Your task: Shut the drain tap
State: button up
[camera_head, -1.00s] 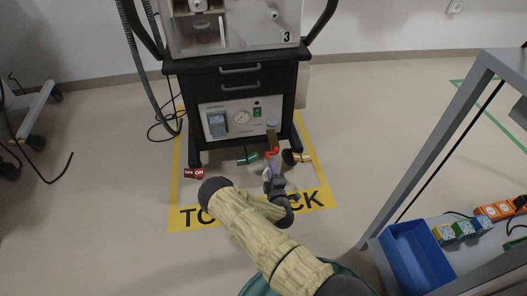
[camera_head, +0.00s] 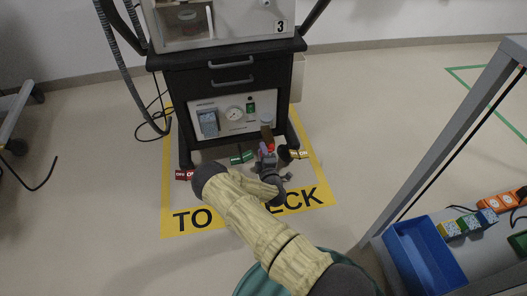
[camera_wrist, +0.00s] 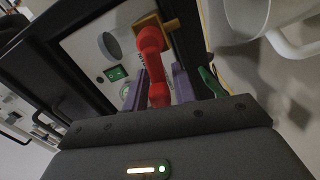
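The drain tap is a brass fitting (camera_head: 266,132) with a red lever (camera_head: 270,147), low on the front of the black ventilator cart. In the wrist view the red lever (camera_wrist: 153,65) hangs toward me from the yellow brass body (camera_wrist: 170,24). My gripper (camera_head: 265,158) is low in front of the cart, at the lever. In the wrist view its two purple fingers (camera_wrist: 158,85) stand on either side of the lever. They look open, with narrow gaps beside it; contact is hard to make out.
The cart's panel has a gauge (camera_head: 234,113) and a green switch (camera_head: 251,108). A grey-framed bench with a blue bin (camera_head: 421,262) is at right. The floor at left is mostly clear.

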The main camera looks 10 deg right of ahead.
jog(key=shift+a, duration=0.25)
grip_shut()
jog(key=shift+d, duration=0.1)
